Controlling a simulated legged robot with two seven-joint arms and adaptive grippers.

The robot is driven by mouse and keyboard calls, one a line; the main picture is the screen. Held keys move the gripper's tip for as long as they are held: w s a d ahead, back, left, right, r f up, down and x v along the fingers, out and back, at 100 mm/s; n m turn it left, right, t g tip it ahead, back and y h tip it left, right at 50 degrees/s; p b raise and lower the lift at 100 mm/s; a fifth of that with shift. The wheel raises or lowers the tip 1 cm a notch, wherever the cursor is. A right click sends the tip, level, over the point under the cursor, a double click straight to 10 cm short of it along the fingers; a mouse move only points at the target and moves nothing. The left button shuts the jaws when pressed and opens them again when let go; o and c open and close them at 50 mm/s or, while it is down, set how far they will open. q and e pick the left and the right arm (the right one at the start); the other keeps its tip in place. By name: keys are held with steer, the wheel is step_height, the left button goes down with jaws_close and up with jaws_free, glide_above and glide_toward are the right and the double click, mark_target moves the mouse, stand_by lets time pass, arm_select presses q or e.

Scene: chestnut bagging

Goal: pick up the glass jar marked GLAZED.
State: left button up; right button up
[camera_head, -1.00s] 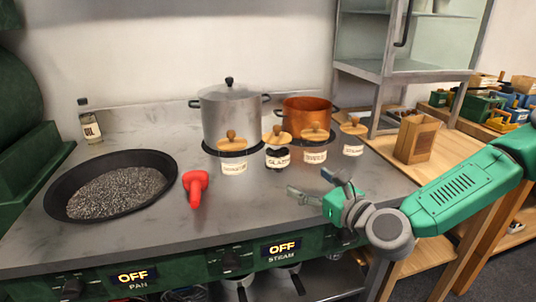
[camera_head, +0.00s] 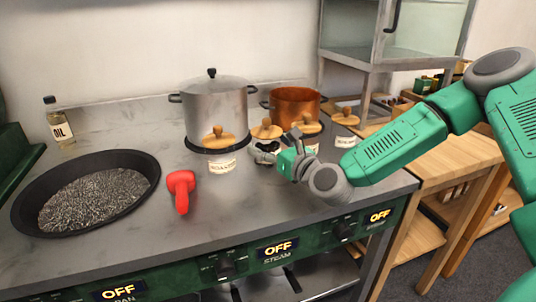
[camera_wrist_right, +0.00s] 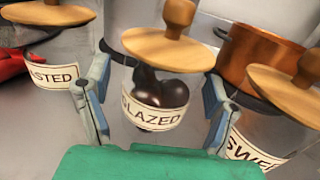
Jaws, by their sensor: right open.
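The GLAZED jar (camera_wrist_right: 152,112) is a glass jar with dark glossy chestnuts inside and a round wooden lid with a knob. In the head view its lid (camera_head: 267,131) shows, while my right gripper (camera_head: 277,148) hides much of its body. In the wrist view my right gripper (camera_wrist_right: 156,108) is open, with one finger on each side of the jar. The jar stands upright on the counter. I cannot tell whether either finger touches it. My left gripper is not in view.
A jar labelled "...ASTED" (camera_wrist_right: 50,77) stands left of it, and a jar labelled "SWE..." (camera_wrist_right: 258,150) close on the right. A steel pot (camera_head: 215,110) and a copper pot (camera_head: 295,102) stand behind. A red tool (camera_head: 181,187) and a black pan (camera_head: 140,190) lie left.

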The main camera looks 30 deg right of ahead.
steer(key=w, duration=0.4)
steer(key=shift+w+a, duration=0.1)
steer(key=shift+w, duration=0.25)
steer(key=shift+d, duration=0.2)
steer(key=shift+c, duration=0.3)
steer(key=c, duration=1.3)
steer(key=shift+a+r, duration=0.1)
